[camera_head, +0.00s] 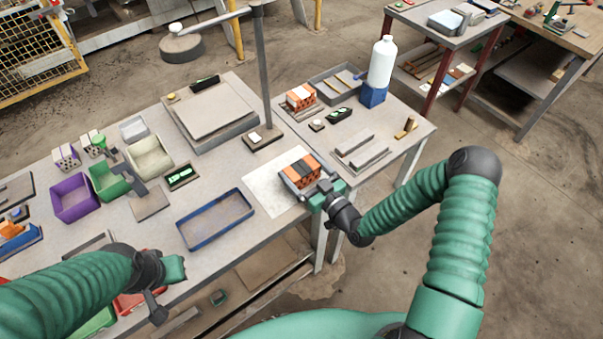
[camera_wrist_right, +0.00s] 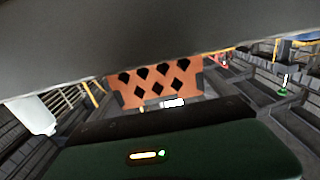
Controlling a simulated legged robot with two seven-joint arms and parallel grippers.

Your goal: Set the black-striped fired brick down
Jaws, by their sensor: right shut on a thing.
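The black-striped fired brick (camera_head: 300,170) is orange-red with dark bands. It is at the right part of a pale sheet (camera_head: 262,190) near the table's front edge. My right gripper (camera_head: 317,187) is shut on it from the front right. In the right wrist view the brick (camera_wrist_right: 155,88) shows its end face with several diamond-shaped holes, between the dark gripper parts. I cannot tell whether its underside touches the sheet. My left gripper (camera_head: 166,287) is at the lower left, away from the brick; its jaw opening is unclear.
A blue-rimmed tray (camera_head: 189,243) lies left of the sheet. A post on a dark base (camera_head: 263,138) stands behind it. Another orange brick (camera_head: 300,97) sits on a dark board farther back. Grey bars (camera_head: 362,150) lie to the right, and a white bottle (camera_head: 382,62) stands on a blue block.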

